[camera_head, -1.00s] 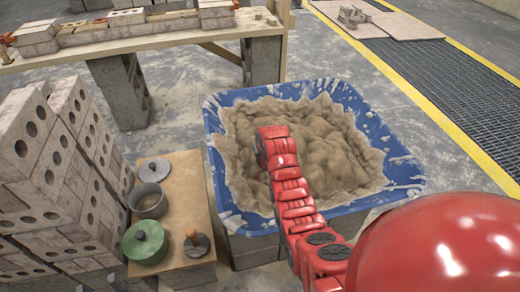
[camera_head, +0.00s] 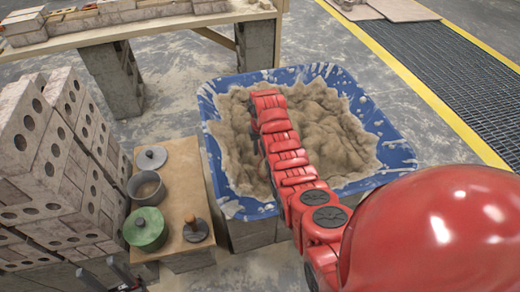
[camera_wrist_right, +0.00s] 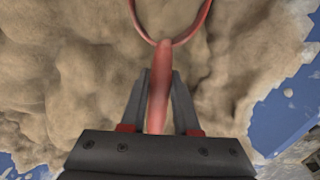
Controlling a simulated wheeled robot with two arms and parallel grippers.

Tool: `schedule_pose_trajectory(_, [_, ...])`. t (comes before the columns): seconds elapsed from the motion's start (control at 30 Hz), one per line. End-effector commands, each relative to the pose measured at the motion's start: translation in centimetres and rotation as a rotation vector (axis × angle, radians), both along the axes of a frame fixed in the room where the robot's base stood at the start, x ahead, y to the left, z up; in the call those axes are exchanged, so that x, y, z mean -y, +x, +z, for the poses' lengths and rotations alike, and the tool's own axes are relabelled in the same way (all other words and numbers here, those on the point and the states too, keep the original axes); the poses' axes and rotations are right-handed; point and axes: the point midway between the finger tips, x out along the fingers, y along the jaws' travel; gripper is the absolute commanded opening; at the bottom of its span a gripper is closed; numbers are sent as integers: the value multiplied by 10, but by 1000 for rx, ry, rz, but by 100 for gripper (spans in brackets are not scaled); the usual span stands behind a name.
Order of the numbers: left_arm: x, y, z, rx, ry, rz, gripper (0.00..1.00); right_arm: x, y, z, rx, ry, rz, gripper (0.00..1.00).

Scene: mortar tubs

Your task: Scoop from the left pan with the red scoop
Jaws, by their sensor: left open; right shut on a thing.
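A blue tub (camera_head: 389,152) full of wet, lumpy brown mortar (camera_head: 330,125) stands in the middle of the head view; it is the only large pan in sight. My right arm reaches over it. In the right wrist view, my right gripper (camera_wrist_right: 160,128) is shut on the handle of the red scoop (camera_wrist_right: 160,85). The scoop's round red rim shows at the top against the mortar; I cannot tell how deep it is or whether it holds mortar. The head view hides the scoop behind my arm. My left gripper (camera_head: 112,280) is open at the bottom left edge.
A wooden board (camera_head: 180,170) left of the tub carries a grey pot (camera_head: 146,189), a green pot (camera_head: 146,229), a grey lid (camera_head: 151,158) and a wooden-handled tool (camera_head: 195,229). Brick stacks (camera_head: 50,160) stand at the left. A bench (camera_head: 140,28) with bricks is behind.

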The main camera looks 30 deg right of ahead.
Motion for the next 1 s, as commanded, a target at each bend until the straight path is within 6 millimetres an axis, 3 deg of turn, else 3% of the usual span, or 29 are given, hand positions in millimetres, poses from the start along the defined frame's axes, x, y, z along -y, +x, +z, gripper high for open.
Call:
schedule_pose_trajectory(0.1, [0,0,-10,0,0,0,50,0,-2,3,-60,14,0,0])
schedule_pose_trajectory(0.63, [0,0,7,0,0,0,50,1,4,65,-96,23,-1,0])
schedule_pose_trajectory(1.0, [0,0,5,0,0,0,50,2,8,101,-119,28,-1,0])
